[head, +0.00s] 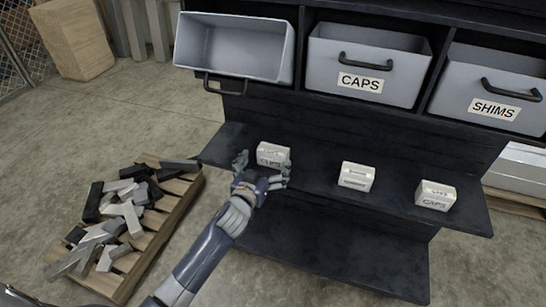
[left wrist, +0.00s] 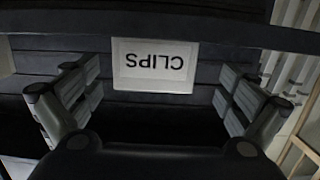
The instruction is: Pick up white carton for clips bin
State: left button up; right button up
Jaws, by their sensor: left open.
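The white carton labelled CLIPS (head: 273,154) sits on the dark shelf at the left of a row of cartons. It also shows in the left wrist view (left wrist: 154,66), its label upside down, between and beyond the fingers. My left gripper (head: 262,172) is open, its fingers spread to either side of the carton's near side. In the left wrist view, gaps show between the carton and both fingers of the gripper (left wrist: 154,100). A grey bin (head: 236,47) at the upper left is pulled out and tilted, and looks empty; its label is not visible. My right gripper is not in view.
Two more white cartons stand to the right on the shelf (head: 315,190), a middle one (head: 357,176) and one labelled CAPS (head: 435,195). Bins labelled CAPS (head: 366,68) and SHIMS (head: 489,90) sit above. A pallet (head: 165,215) with metal offcuts lies at left.

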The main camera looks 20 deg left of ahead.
aim_at(271, 159)
pick_arm(q)
jog(key=w, duration=0.4)
jog(key=shift+w+d+f+b, duration=0.25)
jog(key=shift+d+f+b, duration=0.1)
jog(key=shift+d+b, duration=0.05)
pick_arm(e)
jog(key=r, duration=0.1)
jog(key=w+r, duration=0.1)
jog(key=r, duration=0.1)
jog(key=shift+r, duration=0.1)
pick_arm(q)
jog(key=c, duration=1.2)
